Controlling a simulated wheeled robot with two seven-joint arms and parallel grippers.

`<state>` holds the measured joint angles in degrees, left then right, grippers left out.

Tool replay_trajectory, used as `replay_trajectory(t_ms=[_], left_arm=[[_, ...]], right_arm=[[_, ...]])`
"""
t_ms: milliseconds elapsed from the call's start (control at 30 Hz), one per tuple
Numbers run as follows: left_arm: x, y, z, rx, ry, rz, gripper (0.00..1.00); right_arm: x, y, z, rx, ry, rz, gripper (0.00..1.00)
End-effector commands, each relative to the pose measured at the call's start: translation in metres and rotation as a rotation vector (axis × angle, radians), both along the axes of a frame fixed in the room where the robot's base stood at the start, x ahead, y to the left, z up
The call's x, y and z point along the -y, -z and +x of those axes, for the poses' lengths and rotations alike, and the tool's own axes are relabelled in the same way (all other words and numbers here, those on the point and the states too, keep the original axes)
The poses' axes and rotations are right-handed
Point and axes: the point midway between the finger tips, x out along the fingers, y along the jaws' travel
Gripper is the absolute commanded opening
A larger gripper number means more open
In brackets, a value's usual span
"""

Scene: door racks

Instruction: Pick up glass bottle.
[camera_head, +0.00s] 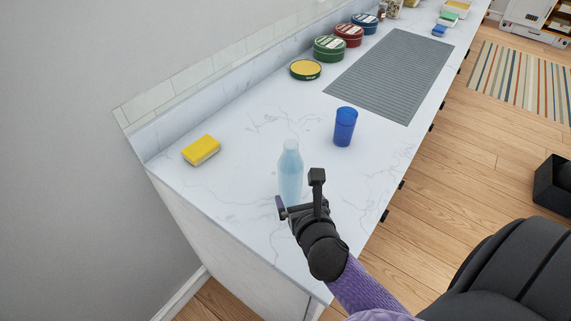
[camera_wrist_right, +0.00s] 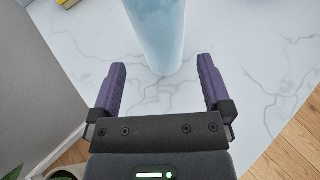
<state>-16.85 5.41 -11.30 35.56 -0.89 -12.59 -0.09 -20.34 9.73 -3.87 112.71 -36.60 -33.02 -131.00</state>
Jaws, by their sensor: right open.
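A pale blue glass bottle (camera_head: 290,172) stands upright on the white marble counter near its close end. My right gripper (camera_head: 298,203) is just in front of the bottle's lower part and hides some of its base side in the head view. In the right wrist view the bottle (camera_wrist_right: 158,36) rises ahead of the fingers, roughly centred between them. The right gripper (camera_wrist_right: 162,88) is open, with a purple finger on each side and nothing between the tips. The left gripper is not in view.
A yellow sponge (camera_head: 201,150) lies left of the bottle, and a blue cup (camera_head: 344,127) stands behind it to the right. A grey ribbed mat (camera_head: 392,72) and several round tins (camera_head: 329,48) are farther back. The marble counter (camera_head: 245,123) is clear around the bottle.

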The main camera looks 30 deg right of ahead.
Motion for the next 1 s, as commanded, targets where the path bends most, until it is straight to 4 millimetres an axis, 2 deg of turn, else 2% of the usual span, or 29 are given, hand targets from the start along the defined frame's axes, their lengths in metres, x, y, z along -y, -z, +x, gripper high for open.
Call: replay_trajectory(t_ms=[200,400,667,1000], left_arm=[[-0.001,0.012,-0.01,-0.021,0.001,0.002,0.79],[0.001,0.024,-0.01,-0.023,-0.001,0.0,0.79],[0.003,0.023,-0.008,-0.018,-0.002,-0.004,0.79],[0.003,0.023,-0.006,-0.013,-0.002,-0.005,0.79]], right_arm=[[0.01,0.015,0.033,0.002,0.0,0.0,1.0],[0.021,0.028,0.067,0.002,0.0,-0.001,1.0],[0.023,0.028,0.072,0.0,-0.001,0.001,1.0],[0.023,0.028,0.072,0.0,-0.001,0.0,0.3]])
